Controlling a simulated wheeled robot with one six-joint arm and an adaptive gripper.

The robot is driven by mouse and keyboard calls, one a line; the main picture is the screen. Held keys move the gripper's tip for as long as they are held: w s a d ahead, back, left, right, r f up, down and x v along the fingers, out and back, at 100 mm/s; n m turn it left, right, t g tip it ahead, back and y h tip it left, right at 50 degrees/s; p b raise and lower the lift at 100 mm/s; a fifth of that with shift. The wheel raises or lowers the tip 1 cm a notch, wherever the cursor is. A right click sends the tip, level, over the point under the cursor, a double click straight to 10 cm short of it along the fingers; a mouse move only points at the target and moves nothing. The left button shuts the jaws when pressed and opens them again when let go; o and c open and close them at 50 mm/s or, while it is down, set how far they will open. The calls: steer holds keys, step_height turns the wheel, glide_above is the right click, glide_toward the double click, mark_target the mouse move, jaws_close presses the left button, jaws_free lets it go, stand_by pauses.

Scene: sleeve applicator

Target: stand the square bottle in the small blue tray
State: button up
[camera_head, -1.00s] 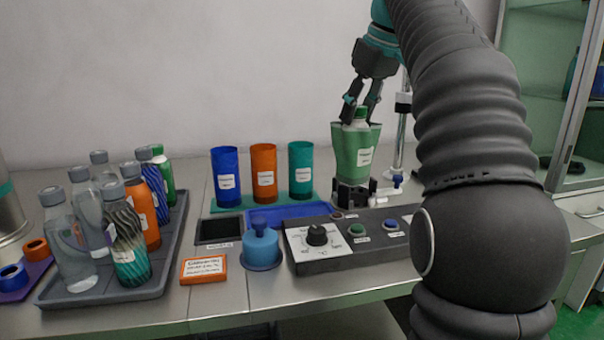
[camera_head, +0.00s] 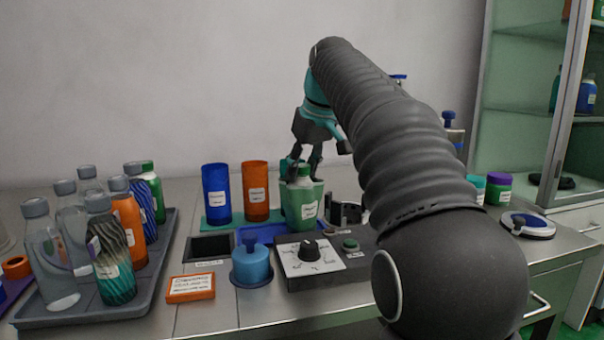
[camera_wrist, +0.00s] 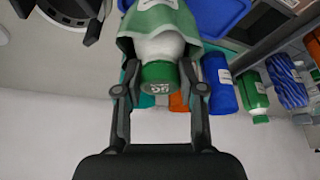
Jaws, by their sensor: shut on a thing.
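The square bottle with a green cap and a pale green flared sleeve (camera_head: 301,207) is held by my gripper (camera_head: 300,168). In the wrist view the two fingers (camera_wrist: 160,78) close on either side of the bottle's neck, and the cap (camera_wrist: 158,78) points toward the camera. The bottle looks upright. The small blue tray (camera_head: 252,232) is partly hidden behind the control box and the blue pump-like pot. The bottle is at the tray's right end in the head view; whether it touches anything below, I cannot tell. The tray also shows in the wrist view (camera_wrist: 218,14).
A blue cylinder (camera_head: 216,194) and an orange one (camera_head: 256,191) stand behind the tray. A black tray (camera_head: 208,246) lies left of it. The control box (camera_head: 310,258) and blue pot (camera_head: 251,262) are in front. The black applicator base (camera_head: 346,213) is to the right, without the bottle.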

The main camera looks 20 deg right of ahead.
steer(key=shift+f, duration=0.1)
steer(key=o, duration=1.1)
steer(key=shift+c, duration=0.2)
steer(key=p+v, duration=0.3)
steer(key=v, duration=0.9)
